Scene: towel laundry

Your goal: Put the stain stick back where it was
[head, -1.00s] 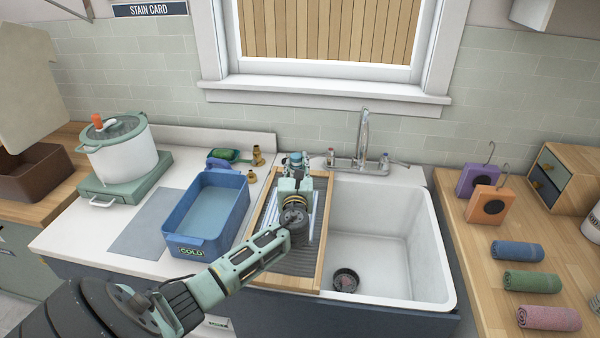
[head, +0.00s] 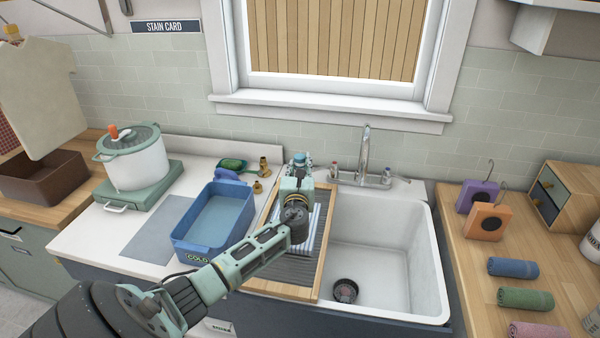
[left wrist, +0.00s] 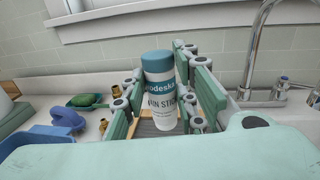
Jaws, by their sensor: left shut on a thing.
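The stain stick (left wrist: 160,95) is a white, upright cylinder with a teal cap and printed label, seen in the left wrist view. My left gripper (left wrist: 163,108) is shut on it, with green fingers on both sides. In the head view, my left gripper (head: 299,170) is over the back part of the wood-framed ribbed board beside the sink. The gripper largely hides the stick there. My right gripper is not in view.
A striped cloth lies on the ribbed board (head: 322,262). The sink (head: 400,290) and faucet (head: 364,160) are right. A white pot (head: 135,165) stands far left.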

